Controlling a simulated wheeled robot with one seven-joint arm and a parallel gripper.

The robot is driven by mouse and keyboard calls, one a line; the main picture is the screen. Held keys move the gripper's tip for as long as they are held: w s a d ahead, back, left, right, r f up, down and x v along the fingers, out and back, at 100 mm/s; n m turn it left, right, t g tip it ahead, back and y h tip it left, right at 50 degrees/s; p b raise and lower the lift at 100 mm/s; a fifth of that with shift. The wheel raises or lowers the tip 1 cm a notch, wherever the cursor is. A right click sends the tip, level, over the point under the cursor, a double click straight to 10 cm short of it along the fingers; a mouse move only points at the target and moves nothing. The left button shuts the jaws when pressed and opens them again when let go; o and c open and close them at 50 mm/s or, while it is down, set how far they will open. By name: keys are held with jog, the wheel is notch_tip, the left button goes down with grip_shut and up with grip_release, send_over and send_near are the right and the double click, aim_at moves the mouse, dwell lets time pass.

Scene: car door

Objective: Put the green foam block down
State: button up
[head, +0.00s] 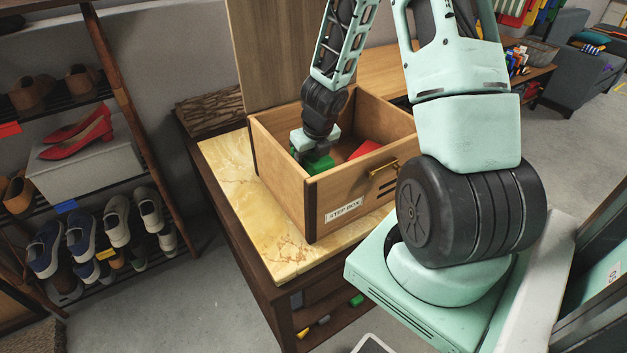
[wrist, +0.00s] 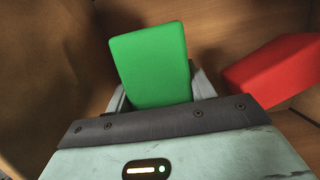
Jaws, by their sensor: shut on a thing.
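The green foam block (head: 319,165) is inside the open wooden box (head: 359,181) labelled "STEP BOX", close to its left and front walls. It also shows in the wrist view (wrist: 150,65), upright between the fingers. My gripper (head: 309,155) reaches down into the box and is shut on the green block. It shows at the bottom of the wrist view (wrist: 161,95). I cannot tell whether the block's underside touches the box floor.
A red block (head: 364,149) lies in the box to the right of the green one; it shows at the right of the wrist view (wrist: 277,72). The box stands on a marble-topped table (head: 237,184), its lid raised at the back. A shoe rack (head: 150,120) stands at the left.

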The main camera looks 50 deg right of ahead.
aim_at(314, 155)
jog(key=shift+f+b, duration=0.65)
jog(key=shift+f, duration=1.65)
jog(key=shift+f, duration=0.15)
jog(key=o, duration=1.1)
jog(key=shift+c, duration=0.2)
jog(key=p+v, duration=0.4)
jog(key=v, duration=0.8)
jog(key=shift+w+p, duration=0.1)
jog(key=shift+p, duration=0.3)
jog(key=shift+r, duration=0.25)
